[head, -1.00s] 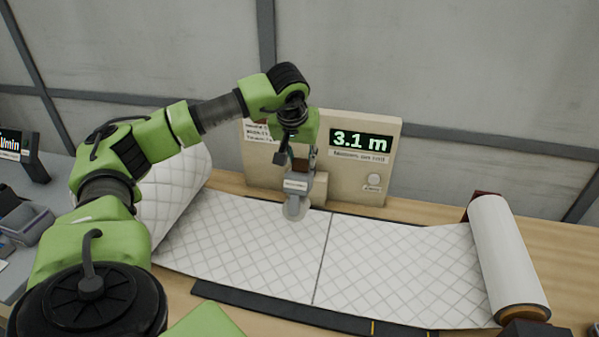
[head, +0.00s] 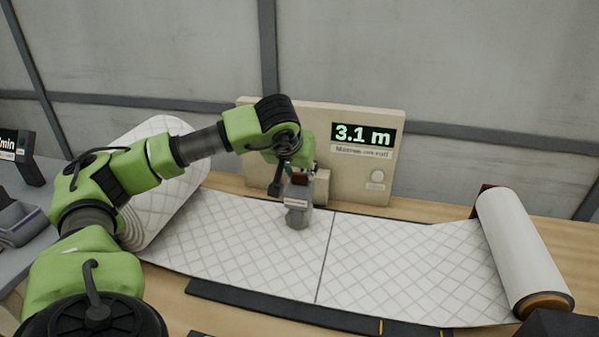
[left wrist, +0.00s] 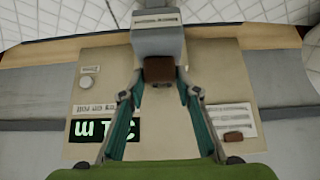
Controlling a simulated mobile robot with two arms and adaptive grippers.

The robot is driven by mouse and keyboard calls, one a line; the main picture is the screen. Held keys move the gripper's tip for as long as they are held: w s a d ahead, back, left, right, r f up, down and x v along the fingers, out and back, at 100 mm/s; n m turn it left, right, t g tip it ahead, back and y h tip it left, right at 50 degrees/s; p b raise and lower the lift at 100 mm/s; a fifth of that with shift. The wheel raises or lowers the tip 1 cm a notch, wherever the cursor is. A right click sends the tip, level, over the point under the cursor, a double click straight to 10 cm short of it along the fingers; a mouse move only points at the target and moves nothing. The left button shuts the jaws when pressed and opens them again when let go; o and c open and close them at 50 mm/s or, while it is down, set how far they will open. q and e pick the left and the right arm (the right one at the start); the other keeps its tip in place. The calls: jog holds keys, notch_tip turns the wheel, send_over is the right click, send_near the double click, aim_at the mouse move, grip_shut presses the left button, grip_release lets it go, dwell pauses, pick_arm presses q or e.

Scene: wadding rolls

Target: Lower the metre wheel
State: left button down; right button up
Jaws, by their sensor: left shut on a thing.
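The metre wheel (head: 297,217) is a grey disc under a grey bracket with a white label, in front of the beige meter panel (head: 403,125). It is at the surface of the quilted white wadding (head: 400,270); I cannot tell whether it touches. My left gripper (head: 294,180) is above the wheel. In the left wrist view its teal fingers (left wrist: 160,92) are shut on a brown handle (left wrist: 158,70), below the grey labelled block (left wrist: 157,35). The wheel's underside is hidden. The display (head: 363,135) reads 3.1 m. My right gripper is not in view.
A thick wadding roll (head: 150,215) stands at the left, partly behind my left arm. A narrower white roll (head: 520,245) lies at the right. A dark strip (head: 270,307) runs along the front edge of the wadding. A pale knob (head: 377,176) sits on the panel.

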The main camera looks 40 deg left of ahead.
pick_arm(q)
jog(key=shift+s+d+f, duration=0.2)
jog(key=shift+s+f, duration=0.1)
jog(key=shift+f, duration=0.25)
jog(key=c, duration=1.5)
grip_release()
jog(key=shift+r, duration=0.25)
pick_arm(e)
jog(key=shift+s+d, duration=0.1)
pick_arm(q)
jog(key=shift+r, duration=0.1)
jog(key=v, duration=1.2)
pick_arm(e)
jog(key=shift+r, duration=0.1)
